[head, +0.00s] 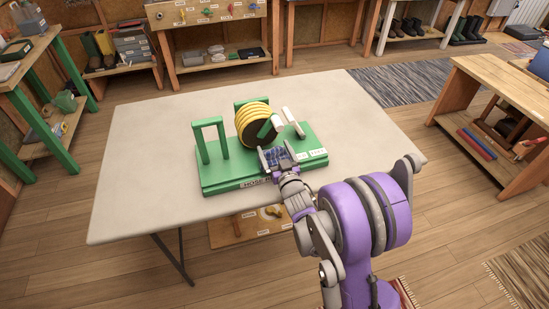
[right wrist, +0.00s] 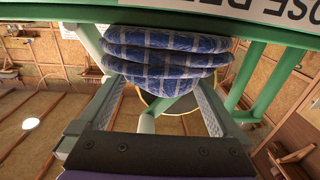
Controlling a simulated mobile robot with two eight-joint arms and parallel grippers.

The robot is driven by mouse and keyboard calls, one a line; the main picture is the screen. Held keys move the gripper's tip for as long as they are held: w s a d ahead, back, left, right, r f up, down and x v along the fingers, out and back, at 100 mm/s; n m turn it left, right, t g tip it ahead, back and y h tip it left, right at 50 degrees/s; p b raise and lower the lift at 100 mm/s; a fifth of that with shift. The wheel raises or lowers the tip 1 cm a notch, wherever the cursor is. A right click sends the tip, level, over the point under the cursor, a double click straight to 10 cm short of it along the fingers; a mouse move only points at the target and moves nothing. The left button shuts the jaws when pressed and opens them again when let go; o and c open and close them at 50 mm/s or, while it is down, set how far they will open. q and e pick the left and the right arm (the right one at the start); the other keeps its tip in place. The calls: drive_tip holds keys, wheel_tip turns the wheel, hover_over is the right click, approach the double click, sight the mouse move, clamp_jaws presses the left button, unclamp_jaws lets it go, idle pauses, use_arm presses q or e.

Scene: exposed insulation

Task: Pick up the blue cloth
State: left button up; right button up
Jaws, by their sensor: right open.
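The blue cloth (head: 277,152) is a folded, checked bundle at the front edge of the green stand (head: 225,174) on the table. In the right wrist view the cloth (right wrist: 168,62) shows as several stacked dark blue folds with pale lines. My right gripper (head: 278,158) is open at the cloth, with one finger on either side of it. In the right wrist view the cloth lies between and just beyond the fingertips of my right gripper (right wrist: 160,88). I cannot tell whether the fingers touch it. My left gripper is not in view.
A yellow hose reel (head: 253,120) and green posts (head: 208,138) stand on the green stand behind the cloth. A white handle (head: 293,122) rises to the right. The pale table (head: 140,150) is clear on its left. A wooden bench (head: 500,95) stands at the right.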

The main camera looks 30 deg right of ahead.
drive_tip(key=c, duration=1)
drive_tip(key=shift+s+r, duration=0.1)
drive_tip(key=shift+r, duration=0.05)
drive_tip(key=shift+s+r, duration=0.1)
drive_tip(key=shift+r, duration=0.05)
wheel_tip(320, 180, up, 7)
drive_tip(key=shift+f+p, duration=0.1)
drive_tip(key=shift+p, duration=0.7)
drive_tip(key=v, duration=1.9)
drive_tip(key=shift+s+f, duration=0.15)
drive_tip(key=shift+s, duration=0.2)
